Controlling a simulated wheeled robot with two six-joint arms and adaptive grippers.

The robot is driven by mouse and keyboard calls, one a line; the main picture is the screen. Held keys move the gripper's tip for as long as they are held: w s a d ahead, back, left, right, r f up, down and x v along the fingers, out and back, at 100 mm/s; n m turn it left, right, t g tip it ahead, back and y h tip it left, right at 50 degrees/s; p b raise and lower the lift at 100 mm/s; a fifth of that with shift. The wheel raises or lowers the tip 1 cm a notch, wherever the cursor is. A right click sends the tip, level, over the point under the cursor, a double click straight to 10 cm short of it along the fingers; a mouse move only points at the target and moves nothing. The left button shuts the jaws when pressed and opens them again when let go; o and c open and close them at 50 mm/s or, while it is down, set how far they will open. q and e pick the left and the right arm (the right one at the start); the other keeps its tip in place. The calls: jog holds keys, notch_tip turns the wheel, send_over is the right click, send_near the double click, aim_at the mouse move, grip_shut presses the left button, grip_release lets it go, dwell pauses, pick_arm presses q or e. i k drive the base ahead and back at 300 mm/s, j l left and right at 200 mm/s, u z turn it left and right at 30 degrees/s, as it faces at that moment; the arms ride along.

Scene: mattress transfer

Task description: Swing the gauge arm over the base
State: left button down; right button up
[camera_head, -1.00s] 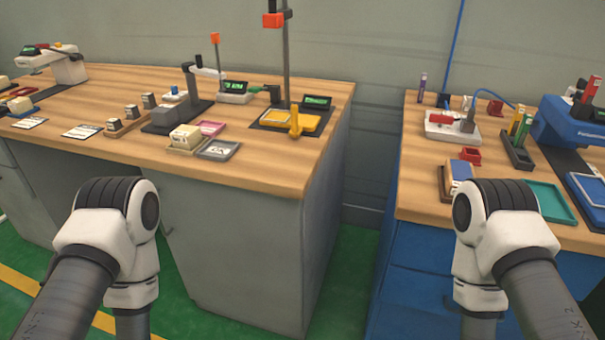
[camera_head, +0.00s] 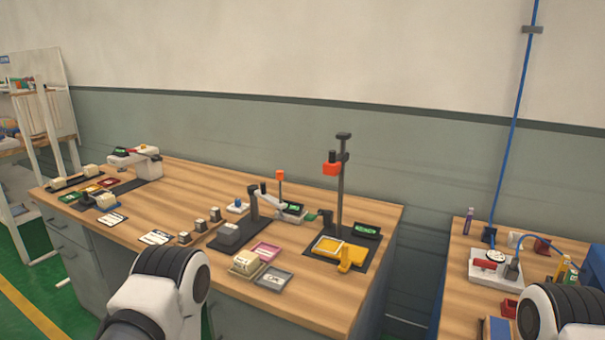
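What looks like the gauge stands on the left wooden bench (camera_head: 170,203). It has a dark upright post (camera_head: 253,204) with a pale arm (camera_head: 268,199) reaching to the right and back. A grey block-like base (camera_head: 229,234) sits on a dark plate left of and in front of the post. The arm points away from this block and is not above it. A second stand (camera_head: 341,195) with an orange head is farther right. Both my forearms show at the bottom edge, but neither gripper is in view.
In front of the gauge lie a cream block (camera_head: 244,263), a pink tray (camera_head: 265,251) and a grey tray (camera_head: 273,279). A yellow tray (camera_head: 339,249) is to the right. A gap separates this bench from the right bench (camera_head: 455,282).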

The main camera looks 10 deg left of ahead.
aim_at(253, 190)
jog(key=i+j+z, duration=0.15)
jog(key=j, duration=0.15)
jog(key=i+j+z, duration=0.15)
jog(key=j, duration=0.2)
jog(key=i+j+z, duration=0.2)
jog(key=j, duration=0.15)
jog(key=j+z, duration=0.15)
jog(key=j, duration=0.2)
